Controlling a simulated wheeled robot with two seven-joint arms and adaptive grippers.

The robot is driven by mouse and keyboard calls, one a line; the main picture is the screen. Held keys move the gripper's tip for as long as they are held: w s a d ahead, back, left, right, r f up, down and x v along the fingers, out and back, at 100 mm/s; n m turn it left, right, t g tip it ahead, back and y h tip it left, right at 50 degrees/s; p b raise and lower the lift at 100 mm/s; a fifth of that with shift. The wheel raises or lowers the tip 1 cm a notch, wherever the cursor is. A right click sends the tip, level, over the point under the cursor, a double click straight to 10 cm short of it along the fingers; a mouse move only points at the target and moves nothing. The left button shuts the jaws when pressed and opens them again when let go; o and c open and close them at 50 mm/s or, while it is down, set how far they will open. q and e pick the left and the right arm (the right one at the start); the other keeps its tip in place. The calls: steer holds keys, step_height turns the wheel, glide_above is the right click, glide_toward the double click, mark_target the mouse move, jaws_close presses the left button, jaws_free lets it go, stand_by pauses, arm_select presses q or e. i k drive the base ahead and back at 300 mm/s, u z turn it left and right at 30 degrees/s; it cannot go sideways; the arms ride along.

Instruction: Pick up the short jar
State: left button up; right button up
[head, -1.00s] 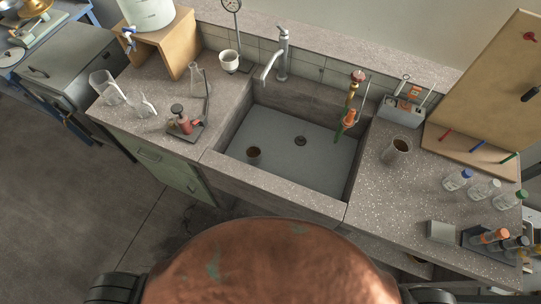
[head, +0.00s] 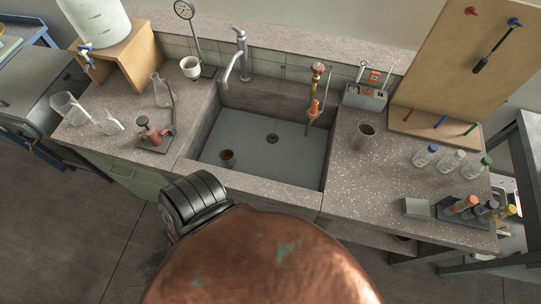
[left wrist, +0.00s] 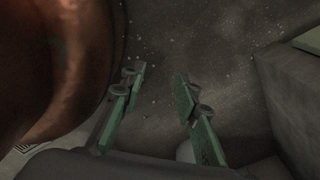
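A small short jar (head: 227,158) with dark brown contents stands upright on the sink floor, near the front left, in the head view. A taller jar (head: 364,135), also with brown contents, stands on the counter right of the sink. In the left wrist view my left gripper (left wrist: 159,75) has its two green fingers apart with nothing between them. In the head view only a dark link of my left arm shows, in front of the sink; the gripper is hidden. My right gripper is not in view.
The sink (head: 205,172) has a faucet (head: 240,55) behind it and a red-and-green fixture (head: 314,95) at its back right. A burner (head: 151,132) and glassware stand on the left counter. Bottles (head: 452,160) and a grey block (head: 416,207) occupy the right counter.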

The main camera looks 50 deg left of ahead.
mark_target(225, 156)
steer(key=z, duration=0.4)
steer(key=k, duration=1.15)
steer(key=u, duration=2.25)
